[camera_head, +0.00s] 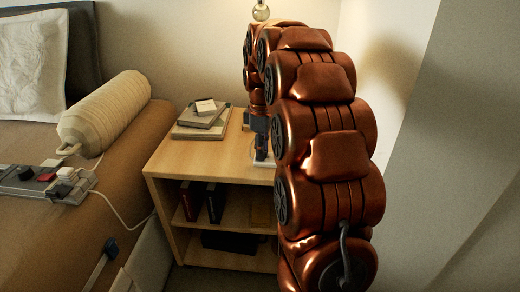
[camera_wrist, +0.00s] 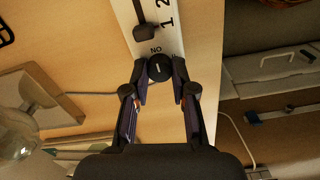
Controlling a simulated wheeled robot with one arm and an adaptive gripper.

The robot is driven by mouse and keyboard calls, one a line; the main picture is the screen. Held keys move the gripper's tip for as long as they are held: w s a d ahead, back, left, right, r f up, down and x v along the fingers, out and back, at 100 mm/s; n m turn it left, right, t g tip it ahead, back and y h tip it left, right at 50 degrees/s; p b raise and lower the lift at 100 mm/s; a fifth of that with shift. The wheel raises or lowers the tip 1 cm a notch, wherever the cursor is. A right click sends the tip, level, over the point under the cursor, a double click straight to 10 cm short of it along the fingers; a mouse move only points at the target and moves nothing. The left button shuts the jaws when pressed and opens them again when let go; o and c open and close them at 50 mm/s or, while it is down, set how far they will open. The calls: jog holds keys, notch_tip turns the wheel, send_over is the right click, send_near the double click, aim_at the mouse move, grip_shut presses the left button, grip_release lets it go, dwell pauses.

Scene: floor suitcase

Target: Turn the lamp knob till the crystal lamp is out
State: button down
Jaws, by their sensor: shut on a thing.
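The lamp knob (camera_wrist: 160,68) is a small round black dial with a pale mark, on a white strip panel (camera_wrist: 153,37) lettered "NO", "1" and "2". My gripper (camera_wrist: 160,80) has one fingertip on each side of the knob and is shut on it. In the head view my gripper (camera_head: 261,140) is partly hidden by my arm, low over the right part of the nightstand top. A clear glass body (camera_wrist: 17,133) at the left edge of the wrist view may be part of the crystal lamp. I cannot tell whether it is lit.
A wooden nightstand (camera_head: 165,158) holds stacked books (camera_head: 201,120) on top and dark books on a shelf. To its left, a bed carries a ribbed bolster (camera_head: 104,111) and a device with switches (camera_head: 40,181). A pale wall stands close on the right.

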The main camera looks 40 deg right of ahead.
jog(key=shift+a, duration=0.2)
jog(key=shift+d, duration=0.1)
jog(key=shift+r+p, duration=0.1)
jog(key=shift+p, duration=0.35)
jog(key=m+p, duration=0.3)
jog(key=shift+r, duration=0.2)
jog(key=m+p, duration=0.5)
jog(key=p, duration=0.1)
jog(key=shift+d, duration=0.15)
jog(key=m+p, duration=0.3)
jog(key=m, duration=0.2)
jog(key=shift+f+p, duration=0.15)
jog(key=shift+p, duration=0.15)
jog(key=m+p, duration=0.3)
jog(key=m, duration=0.1)
jog(key=shift+f+m, duration=0.1)
jog(key=shift+m, duration=0.3)
